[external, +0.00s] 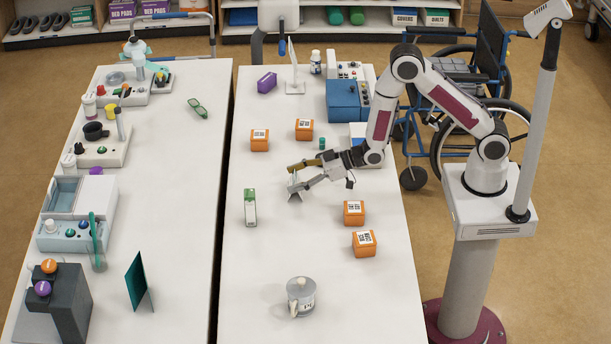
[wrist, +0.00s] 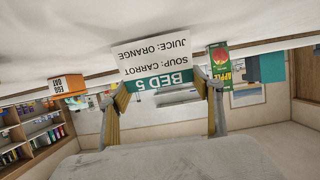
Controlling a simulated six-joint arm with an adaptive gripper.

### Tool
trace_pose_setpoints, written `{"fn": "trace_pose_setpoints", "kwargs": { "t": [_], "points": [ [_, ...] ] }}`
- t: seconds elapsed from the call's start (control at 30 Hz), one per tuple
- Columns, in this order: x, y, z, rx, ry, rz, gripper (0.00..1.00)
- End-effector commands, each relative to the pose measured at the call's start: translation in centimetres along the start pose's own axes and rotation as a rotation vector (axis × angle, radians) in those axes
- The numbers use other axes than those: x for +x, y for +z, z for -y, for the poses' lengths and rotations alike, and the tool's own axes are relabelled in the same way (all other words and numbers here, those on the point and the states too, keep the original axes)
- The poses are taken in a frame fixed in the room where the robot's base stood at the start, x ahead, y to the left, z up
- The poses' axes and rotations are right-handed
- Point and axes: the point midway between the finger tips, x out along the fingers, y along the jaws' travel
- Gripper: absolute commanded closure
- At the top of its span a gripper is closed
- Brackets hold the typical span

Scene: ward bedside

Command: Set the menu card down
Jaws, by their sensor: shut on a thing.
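The menu card (wrist: 152,62) is white with a green band reading BED 5, and lists carrot soup and orange juice. It appears upside down in the wrist view. My gripper (wrist: 162,92) is shut on the card, with one finger at each side of its green band.
On the right table (external: 265,255), a green-and-white carton (external: 250,207) stands left of my gripper. Orange boxes stand behind (external: 259,140) and in front to the right (external: 353,212). A lidded cup (external: 301,297) stands near the front. The table between carton and cup is clear.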

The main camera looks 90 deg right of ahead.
Motion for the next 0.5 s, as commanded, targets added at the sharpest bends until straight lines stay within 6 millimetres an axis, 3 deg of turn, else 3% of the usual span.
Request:
{"fn": "trace_pose_setpoints", "kwargs": {
  "t": [0.2,0.23,0.27,0.5],
  "points": [
    [0.14,0.35,0.00,0.000,0.000,0.001,0.50],
    [0.12,0.31,0.00,0.000,0.000,0.000,0.28],
    [0.12,0.30,0.00,0.000,0.000,0.000,0.20],
    [0.11,0.29,0.00,0.000,0.000,0.001,0.19]
  ]
}}
